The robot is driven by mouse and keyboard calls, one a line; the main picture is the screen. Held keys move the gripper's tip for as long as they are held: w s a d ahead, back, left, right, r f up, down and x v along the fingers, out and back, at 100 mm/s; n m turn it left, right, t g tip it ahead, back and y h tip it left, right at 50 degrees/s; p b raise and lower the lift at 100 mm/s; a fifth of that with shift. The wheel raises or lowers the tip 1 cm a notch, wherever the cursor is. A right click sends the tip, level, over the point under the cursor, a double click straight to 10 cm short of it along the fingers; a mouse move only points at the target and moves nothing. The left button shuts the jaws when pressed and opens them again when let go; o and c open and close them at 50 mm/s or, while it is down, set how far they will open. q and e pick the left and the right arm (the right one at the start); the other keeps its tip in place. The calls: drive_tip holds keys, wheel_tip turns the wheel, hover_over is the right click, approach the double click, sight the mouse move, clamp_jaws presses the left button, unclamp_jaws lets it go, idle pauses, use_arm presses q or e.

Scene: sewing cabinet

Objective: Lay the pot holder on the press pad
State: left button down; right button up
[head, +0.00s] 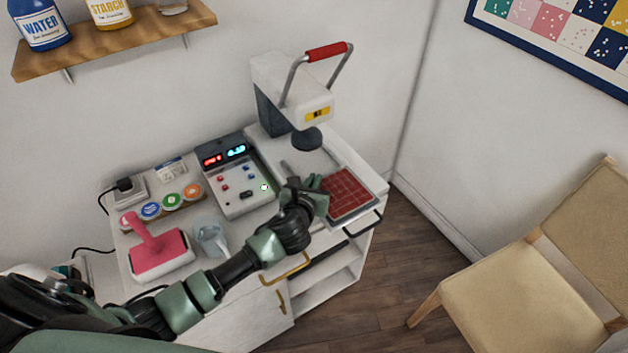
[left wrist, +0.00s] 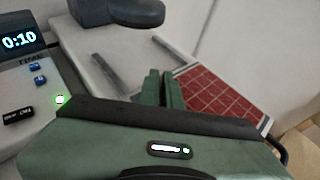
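A red square with pale grid lines (head: 350,194) lies flat at the right front of the white cabinet top, on a grey-edged tray. I cannot tell whether it is the pot holder or the press pad; no second such cloth or pad shows clearly. It also shows in the left wrist view (left wrist: 212,92). My left gripper (head: 309,183) is at its left edge and hides part of it. In the left wrist view its two green fingers (left wrist: 162,86) stand nearly together, with nothing visible between them. My right gripper is not in view.
The white press (head: 290,85) with a red handle stands behind, its round dark head (head: 307,139) raised above two grey rails. A chair (head: 535,270) stands right.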

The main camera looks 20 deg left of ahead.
use_arm(q)
drive_tip(key=c, duration=1.6)
unclamp_jaws()
drive_tip(key=v, duration=1.2)
drive_tip(key=shift+r, duration=0.15)
